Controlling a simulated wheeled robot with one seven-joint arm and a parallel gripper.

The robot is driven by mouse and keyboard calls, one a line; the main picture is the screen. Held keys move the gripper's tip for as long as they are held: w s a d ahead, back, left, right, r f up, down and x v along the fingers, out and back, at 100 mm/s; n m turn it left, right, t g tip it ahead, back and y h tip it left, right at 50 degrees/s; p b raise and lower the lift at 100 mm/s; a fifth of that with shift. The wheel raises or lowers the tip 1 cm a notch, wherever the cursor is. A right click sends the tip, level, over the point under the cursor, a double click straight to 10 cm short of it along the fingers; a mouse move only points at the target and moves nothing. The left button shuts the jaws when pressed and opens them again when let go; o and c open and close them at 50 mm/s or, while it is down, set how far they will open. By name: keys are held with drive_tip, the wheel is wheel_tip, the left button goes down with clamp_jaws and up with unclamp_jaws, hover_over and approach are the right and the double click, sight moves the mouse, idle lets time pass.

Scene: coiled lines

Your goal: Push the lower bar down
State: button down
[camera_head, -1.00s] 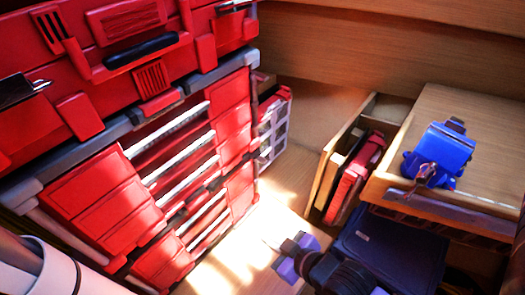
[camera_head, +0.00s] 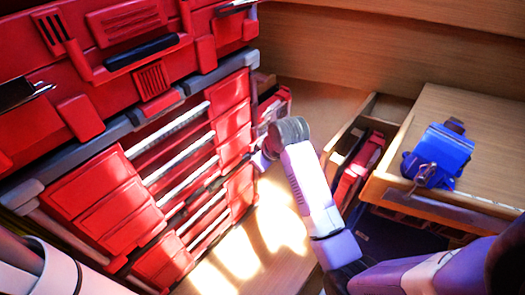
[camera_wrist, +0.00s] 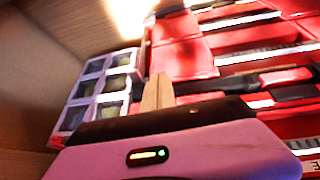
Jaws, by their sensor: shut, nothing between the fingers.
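The red tool cabinet (camera_head: 95,195) stands at left in the head view, with several pale horizontal bars (camera_head: 180,130) across its front. Which one is the lower bar I cannot tell for sure; a low pale bar (camera_head: 205,222) shows near the cabinet's bottom. My gripper (camera_head: 262,160) is at the cabinet's right edge, its fingertips mostly hidden behind my wrist. In the wrist view my gripper (camera_wrist: 158,92) has its tan fingers together and empty, pointing at the cabinet's red front (camera_wrist: 185,60) beside a dark bar (camera_wrist: 240,84). Whether they touch it I cannot tell.
A rack with white-framed cells (camera_wrist: 103,88) stands next to the cabinet. At right, a wooden drawer unit (camera_head: 470,120) carries a blue vise-like tool (camera_head: 438,155). A red case (camera_head: 360,165) leans beside it. The sunlit floor (camera_head: 240,255) in front is clear.

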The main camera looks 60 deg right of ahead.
drive_tip(key=w+d+r+g+y, duration=0.1)
drive_tip(key=d+r+g, duration=0.1)
drive_tip(key=d+r, duration=0.5)
wheel_tip(320, 180, up, 4)
drive_tip(key=shift+d+f, duration=0.2)
drive_tip(key=shift+d, duration=0.05)
drive_tip(key=shift+w, duration=0.1)
